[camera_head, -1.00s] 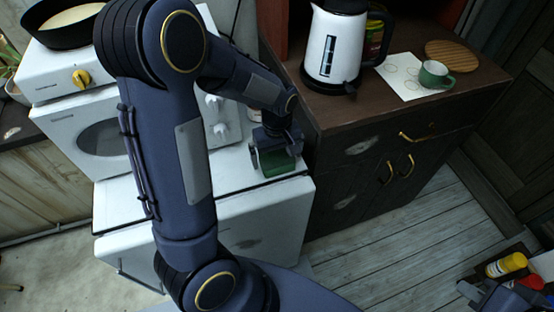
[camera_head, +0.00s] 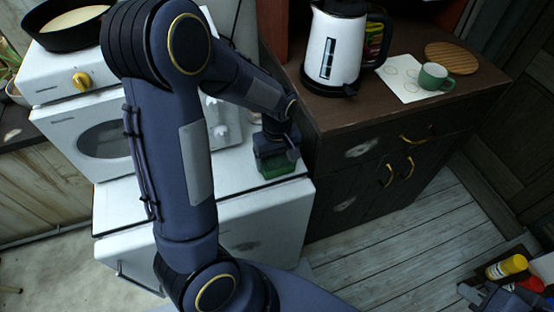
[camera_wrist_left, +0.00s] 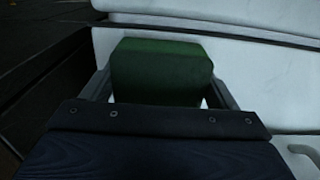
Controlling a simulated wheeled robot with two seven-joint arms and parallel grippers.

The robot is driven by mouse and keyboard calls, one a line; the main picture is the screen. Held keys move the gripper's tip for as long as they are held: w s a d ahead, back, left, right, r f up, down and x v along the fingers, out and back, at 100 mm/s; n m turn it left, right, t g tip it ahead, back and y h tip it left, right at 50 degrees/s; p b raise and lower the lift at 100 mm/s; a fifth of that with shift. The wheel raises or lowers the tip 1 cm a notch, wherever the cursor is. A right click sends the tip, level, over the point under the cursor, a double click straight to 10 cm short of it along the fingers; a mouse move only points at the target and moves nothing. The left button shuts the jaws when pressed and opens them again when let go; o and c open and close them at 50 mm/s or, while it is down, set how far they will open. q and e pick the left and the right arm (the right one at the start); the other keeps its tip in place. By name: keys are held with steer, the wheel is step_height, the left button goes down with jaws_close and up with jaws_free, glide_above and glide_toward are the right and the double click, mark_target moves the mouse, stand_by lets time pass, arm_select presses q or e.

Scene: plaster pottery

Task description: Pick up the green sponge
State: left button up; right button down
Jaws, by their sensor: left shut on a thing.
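The green sponge (camera_head: 279,168) is on the white appliance top (camera_head: 235,180) beside the dark cabinet. My left gripper (camera_head: 277,157) comes down over it and is shut on it. In the left wrist view the sponge (camera_wrist_left: 160,72) fills the space between the two fingers of my left gripper (camera_wrist_left: 160,88), one finger against each side. Whether the sponge still touches the surface under it is hard to tell. At the bottom right edge a dark blue part, seemingly my right gripper (camera_head: 478,292), is partly cut off; its jaws are unclear.
The dark cabinet (camera_head: 350,165) stands close to the right of my left gripper, with a white kettle (camera_head: 335,48), a paper sheet (camera_head: 397,82), a green cup (camera_head: 434,76) and a round wooden board (camera_head: 452,57) on it. A stove (camera_head: 105,135) with a pan (camera_head: 65,22) stands at left.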

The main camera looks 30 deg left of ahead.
mark_target(278, 159)
arm_select(q)
steer(key=shift+r, duration=0.45)
steer(key=r, duration=0.2)
steer(key=shift+s+d+r, duration=0.15)
steer(key=shift+d+r, duration=0.05)
steer(key=shift+r, duration=0.1)
steer(key=s+d+r, duration=0.7)
steer(key=s+r, duration=0.2)
steer(key=s, duration=0.2)
steer(key=shift+s, duration=0.35)
